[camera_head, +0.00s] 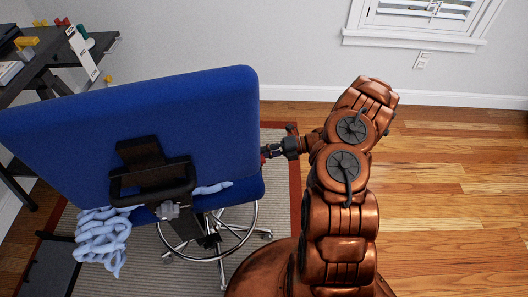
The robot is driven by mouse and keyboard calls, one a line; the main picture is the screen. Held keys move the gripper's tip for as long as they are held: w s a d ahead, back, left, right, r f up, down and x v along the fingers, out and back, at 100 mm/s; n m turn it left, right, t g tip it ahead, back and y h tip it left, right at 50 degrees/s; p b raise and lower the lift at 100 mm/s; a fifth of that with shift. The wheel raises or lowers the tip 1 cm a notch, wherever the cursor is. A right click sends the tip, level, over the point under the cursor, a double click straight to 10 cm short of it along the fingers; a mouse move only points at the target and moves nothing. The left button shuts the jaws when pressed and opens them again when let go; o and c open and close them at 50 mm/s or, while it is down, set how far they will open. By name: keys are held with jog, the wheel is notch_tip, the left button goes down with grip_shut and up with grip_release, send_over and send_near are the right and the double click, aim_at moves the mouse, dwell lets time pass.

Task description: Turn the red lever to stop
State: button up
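I cannot clearly make out a red lever. A small red part (263,158) shows at the right edge of the blue chair, at the tip of my gripper (270,152). Another small red piece (291,128) shows just above my gripper. A small red object (61,22) also lies on the dark desk at the upper left. My gripper points left from my copper arm, close to the chair's right side. Its fingers are small and partly hidden, so I cannot tell whether they are open or touching anything.
The blue chair (130,105) with a wheeled base fills the left and middle. The dark desk (50,83) holds a yellow object (26,42). Wooden floor (450,210) at right is clear.

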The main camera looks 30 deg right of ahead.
jog(key=shift+o, duration=1.3)
jog(key=v, duration=1.2)
